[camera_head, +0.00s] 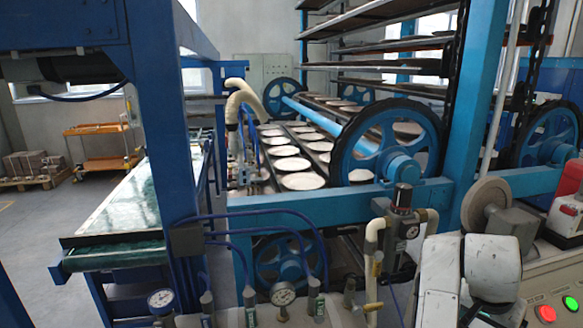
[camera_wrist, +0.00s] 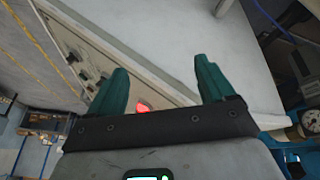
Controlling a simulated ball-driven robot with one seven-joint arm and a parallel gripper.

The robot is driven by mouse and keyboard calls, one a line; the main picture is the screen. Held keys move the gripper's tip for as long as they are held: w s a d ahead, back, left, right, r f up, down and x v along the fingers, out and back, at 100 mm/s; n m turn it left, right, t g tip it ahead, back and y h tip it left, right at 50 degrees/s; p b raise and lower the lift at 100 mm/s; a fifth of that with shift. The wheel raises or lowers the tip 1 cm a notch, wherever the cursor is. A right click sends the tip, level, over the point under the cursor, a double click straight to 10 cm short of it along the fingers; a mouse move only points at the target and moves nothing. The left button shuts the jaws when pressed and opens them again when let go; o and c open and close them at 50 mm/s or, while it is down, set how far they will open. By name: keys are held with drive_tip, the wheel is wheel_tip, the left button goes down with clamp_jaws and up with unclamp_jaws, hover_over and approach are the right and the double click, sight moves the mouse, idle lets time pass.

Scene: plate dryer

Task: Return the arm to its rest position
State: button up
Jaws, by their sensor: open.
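My gripper (camera_wrist: 160,90) shows in the wrist view with its two dark green fingers spread wide apart. Nothing is between them. Behind the fingers are a pale cabinet top (camera_wrist: 160,35) and the cabinet's front panel (camera_wrist: 85,55), with a red button partly covered near the left finger. In the head view my white and grey arm is folded at the lower right, close to the control panel (camera_head: 550,297). My gripper cannot be made out there.
The plate dryer's blue frame (camera_head: 350,200) holds rows of white plates (camera_head: 300,181). Blue wheels (camera_head: 392,140), a pressure gauge (camera_head: 282,293) and hoses stand close to my arm. A conveyor (camera_head: 120,205) runs at the left. An orange cart (camera_head: 97,150) and open floor lie beyond.

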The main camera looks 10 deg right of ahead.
drive_tip(key=s+a+f+n+y, duration=0.2)
drive_tip(key=s+a+f+n, duration=0.4)
drive_tip(key=s+a+f, duration=0.3)
drive_tip(key=s+a+f+n+y, duration=0.2)
drive_tip(key=s+a+f+n, duration=0.4)
drive_tip(key=s, duration=0.9)
drive_tip(key=a+f, duration=0.3)
drive_tip(key=f, duration=0.2)
drive_tip(key=shift+a+f+y, duration=0.15)
drive_tip(key=shift+a+y, duration=0.15)
drive_tip(key=shift+a, duration=0.05)
